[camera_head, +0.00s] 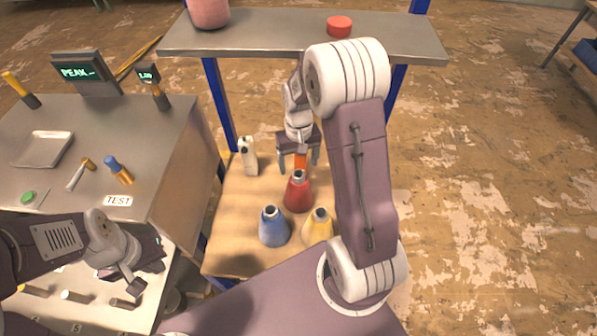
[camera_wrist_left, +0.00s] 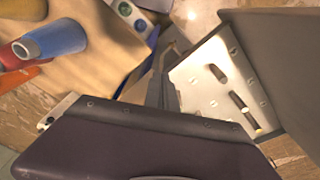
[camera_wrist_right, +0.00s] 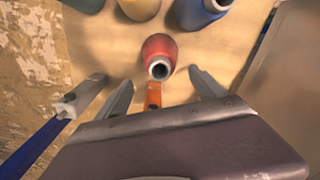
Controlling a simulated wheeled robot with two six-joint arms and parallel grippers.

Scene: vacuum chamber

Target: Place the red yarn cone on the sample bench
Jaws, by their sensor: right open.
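The red yarn cone (camera_head: 298,194) stands upright on a wooden shelf (camera_head: 232,215), behind a blue cone (camera_head: 273,228) and a yellow cone (camera_head: 318,228). My right gripper (camera_head: 300,168) is open and empty just behind the red cone. In the right wrist view, the red cone (camera_wrist_right: 159,50) lies ahead of the open fingers (camera_wrist_right: 157,88), apart from them. A grey bench (camera_head: 105,140) with a TEST label stands at the left; I cannot tell whether it is the sample bench. My left gripper (camera_head: 150,262) hangs before this bench, its jaw state unclear.
A white bottle-like item (camera_head: 247,156) stands left of that gripper. A grey upper shelf (camera_head: 285,35) is above. Tools and a metal tray (camera_head: 43,149) occupy the grey bench.

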